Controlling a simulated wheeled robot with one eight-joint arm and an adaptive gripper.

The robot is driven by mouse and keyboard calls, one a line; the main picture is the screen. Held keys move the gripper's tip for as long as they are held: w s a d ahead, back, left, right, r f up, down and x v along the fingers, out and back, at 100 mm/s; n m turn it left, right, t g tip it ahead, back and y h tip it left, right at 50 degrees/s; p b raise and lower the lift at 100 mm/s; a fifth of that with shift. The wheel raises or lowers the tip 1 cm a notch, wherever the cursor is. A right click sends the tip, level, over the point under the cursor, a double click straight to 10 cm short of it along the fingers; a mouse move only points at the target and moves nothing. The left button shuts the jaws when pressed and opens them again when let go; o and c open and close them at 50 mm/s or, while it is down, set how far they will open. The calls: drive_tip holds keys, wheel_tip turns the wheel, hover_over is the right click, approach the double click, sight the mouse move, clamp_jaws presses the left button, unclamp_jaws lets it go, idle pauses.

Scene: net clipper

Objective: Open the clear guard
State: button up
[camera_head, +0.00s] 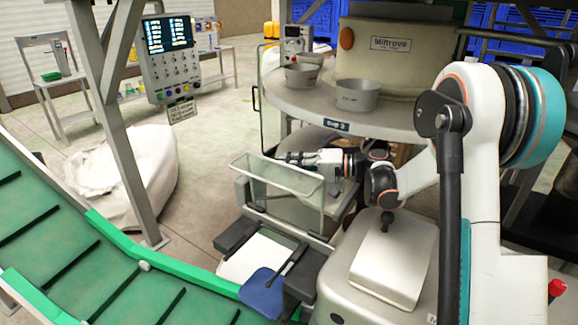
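The clear guard (277,176) is a see-through panel with a thin pale frame, standing tilted over the net clipper machine (384,262) in the middle of the view. My arm comes in from the right and reaches down behind the guard. My gripper (289,157) is just above and behind the guard's upper edge, pointing left. A gap or contact between gripper and guard cannot be made out. The fingers are small and dark here, so their opening is unclear. Nothing is plainly seen held in them.
A green conveyor (60,235) runs along the left front. A slanted grey post (112,130) and a control panel (170,60) stand at left.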

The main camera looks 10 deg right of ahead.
drive_tip(key=v, duration=1.2)
drive_tip(key=shift+d, duration=0.1)
drive_tip(key=f+v, duration=0.1)
drive_tip(key=v, duration=1.4)
drive_tip(key=shift+d, duration=0.4)
idle(0.7)
drive_tip(key=shift+s+f+b, duration=0.1)
drive_tip(key=shift+s+b, duration=0.05)
drive_tip(key=shift+b, duration=0.15)
idle(0.5)
